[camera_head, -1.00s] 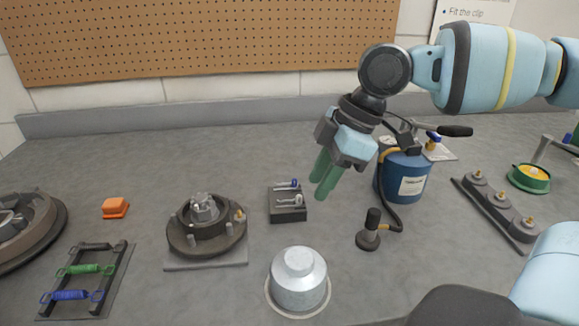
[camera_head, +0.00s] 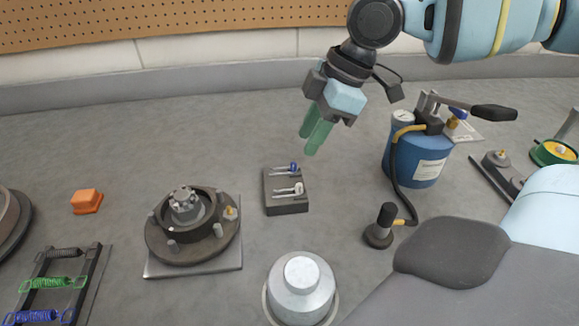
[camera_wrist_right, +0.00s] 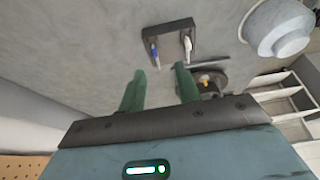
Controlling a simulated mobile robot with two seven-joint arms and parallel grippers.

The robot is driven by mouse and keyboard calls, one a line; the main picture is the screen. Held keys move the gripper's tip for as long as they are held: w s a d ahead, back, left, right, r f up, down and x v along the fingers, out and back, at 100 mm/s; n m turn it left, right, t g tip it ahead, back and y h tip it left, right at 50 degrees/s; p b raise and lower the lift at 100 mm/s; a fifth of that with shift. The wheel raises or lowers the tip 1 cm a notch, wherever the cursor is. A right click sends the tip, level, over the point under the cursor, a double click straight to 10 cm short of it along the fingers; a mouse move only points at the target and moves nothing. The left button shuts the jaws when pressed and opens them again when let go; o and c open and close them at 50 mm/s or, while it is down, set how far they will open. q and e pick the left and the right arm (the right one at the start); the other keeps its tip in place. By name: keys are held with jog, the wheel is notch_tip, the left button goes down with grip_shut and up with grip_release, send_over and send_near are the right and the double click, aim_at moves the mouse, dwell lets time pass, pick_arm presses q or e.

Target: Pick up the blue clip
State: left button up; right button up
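The blue clip (camera_head: 293,167) lies at the far end of a small dark block (camera_head: 287,207), with a white clip (camera_head: 289,189) nearer the front. In the right wrist view the blue clip (camera_wrist_right: 154,52) sits on the left part of the block, ahead of the fingers. My right gripper (camera_head: 311,143) has green fingers pointing down. It is empty, above and behind the block, apart from the clip. In the wrist view the right gripper (camera_wrist_right: 160,73) shows a clear gap between its fingers. My left gripper is not in view.
A silver canister (camera_head: 300,290) stands in front of the block, and a bolted hub (camera_head: 190,222) is to its left. A blue pump tank (camera_head: 418,160) with a hose stands to the right. An orange block (camera_head: 87,201) and a spring rack (camera_head: 62,280) are further left.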

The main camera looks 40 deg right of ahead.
aim_at(294, 161)
jog(key=shift+w+d+b+x, duration=0.1)
jog(key=shift+b+x, duration=0.1)
jog(key=shift+x, duration=0.85)
jog(key=shift+w+d+b+x, duration=0.1)
jog(key=shift+w+b+x, duration=0.1)
jog(key=shift+x, duration=0.8)
jog(key=shift+w+d+b+x, duration=0.1)
jog(key=shift+b+x, duration=0.1)
jog(key=shift+x, duration=0.85)
grip_shut()
